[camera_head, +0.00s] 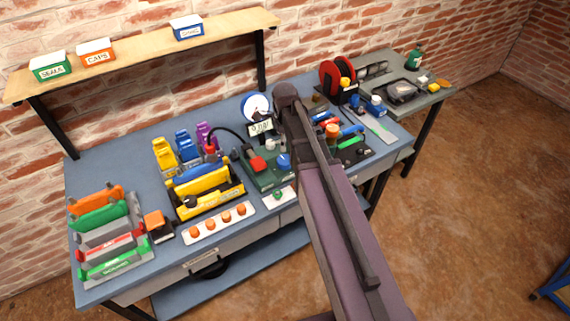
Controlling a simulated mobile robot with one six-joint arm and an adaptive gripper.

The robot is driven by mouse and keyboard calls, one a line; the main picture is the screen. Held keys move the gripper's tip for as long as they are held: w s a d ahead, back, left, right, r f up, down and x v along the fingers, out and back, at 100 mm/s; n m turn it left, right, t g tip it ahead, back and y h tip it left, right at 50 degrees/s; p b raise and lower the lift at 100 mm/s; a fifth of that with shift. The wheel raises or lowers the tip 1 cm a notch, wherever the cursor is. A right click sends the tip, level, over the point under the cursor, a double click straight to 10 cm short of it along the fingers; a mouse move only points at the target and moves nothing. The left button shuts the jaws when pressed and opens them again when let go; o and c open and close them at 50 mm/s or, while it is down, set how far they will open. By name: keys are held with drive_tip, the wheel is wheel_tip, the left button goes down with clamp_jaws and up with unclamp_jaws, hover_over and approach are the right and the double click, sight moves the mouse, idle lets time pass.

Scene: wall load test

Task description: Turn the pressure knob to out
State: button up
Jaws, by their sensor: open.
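A dark green test unit (263,180) stands mid-bench. It has a red block-like part (257,164) on its left and a round blue knob (284,161) on its right. I cannot tell from any label which control is the pressure knob, or its setting. A small display (261,128) stands behind the unit, below a round white-faced disc with a blue rim (256,106). My arm reaches over the bench just right of the blue knob and hides part of the area behind it. My gripper is hidden by the arm, so its jaws do not show.
A yellow tray (208,199), an orange-knobbed white strip (220,223) and a rack of coloured pieces (108,240) stand left. A red reel (337,78) and tools stand right. A shelf (140,42) with labelled boxes hangs above.

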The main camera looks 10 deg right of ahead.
sight(285, 159)
drive_tip(key=shift+f+b, duration=4.65)
drive_tip(key=shift+f, duration=0.25)
drive_tip(key=c, duration=0.9)
